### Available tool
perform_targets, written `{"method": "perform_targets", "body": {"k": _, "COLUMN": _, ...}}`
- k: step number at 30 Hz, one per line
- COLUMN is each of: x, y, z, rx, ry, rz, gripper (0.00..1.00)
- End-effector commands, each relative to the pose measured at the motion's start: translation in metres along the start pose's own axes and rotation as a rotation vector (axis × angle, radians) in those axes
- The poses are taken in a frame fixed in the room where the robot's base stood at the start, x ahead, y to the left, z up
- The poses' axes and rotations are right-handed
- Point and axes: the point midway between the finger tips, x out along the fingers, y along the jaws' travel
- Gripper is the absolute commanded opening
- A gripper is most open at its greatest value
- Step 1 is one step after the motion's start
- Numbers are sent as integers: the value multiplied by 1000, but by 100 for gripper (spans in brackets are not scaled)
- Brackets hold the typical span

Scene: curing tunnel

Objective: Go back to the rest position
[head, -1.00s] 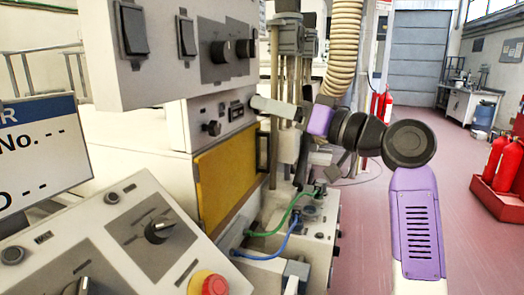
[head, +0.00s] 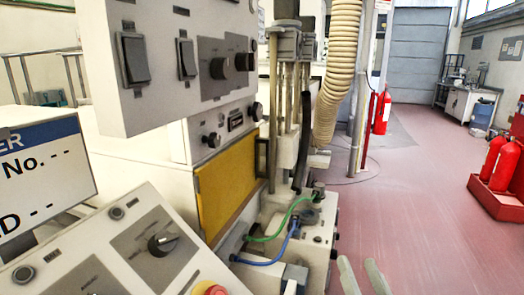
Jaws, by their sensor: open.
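Only the two pale fingertips of my gripper (head: 361,264) show, at the bottom edge right of centre. They stand apart with a clear gap, and nothing is seen between them. The rest of the gripper and my arm are out of the picture. The fingertips appear in front of the red floor, to the right of the machine's lower unit (head: 318,238).
The machine with its yellow panel (head: 226,185), switch box (head: 150,95) and dial console (head: 115,250) fills the left. A ribbed hose (head: 341,60) hangs behind. Red extinguishers (head: 505,165) stand in a red tray at the right. The floor (head: 420,200) between is open.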

Motion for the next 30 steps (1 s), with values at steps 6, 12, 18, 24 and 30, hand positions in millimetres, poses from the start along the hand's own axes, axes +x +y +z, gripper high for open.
{"method": "perform_targets", "body": {"k": 6, "x": -90, "y": 10, "z": 9, "rx": -92, "ry": -15, "rz": 72, "gripper": 50}}
{"method": "perform_targets", "body": {"k": 12, "x": -166, "y": 7, "z": 5, "rx": -177, "ry": -51, "rz": 107, "gripper": 50}}
{"method": "perform_targets", "body": {"k": 18, "x": -236, "y": -4, "z": -5, "rx": -253, "ry": -119, "rz": 122, "gripper": 50}}
{"method": "perform_targets", "body": {"k": 24, "x": -301, "y": -16, "z": -15, "rx": -311, "ry": -236, "rz": 129, "gripper": 50}}
{"method": "perform_targets", "body": {"k": 30, "x": -357, "y": -22, "z": -14, "rx": -321, "ry": -389, "rz": 146, "gripper": 50}}
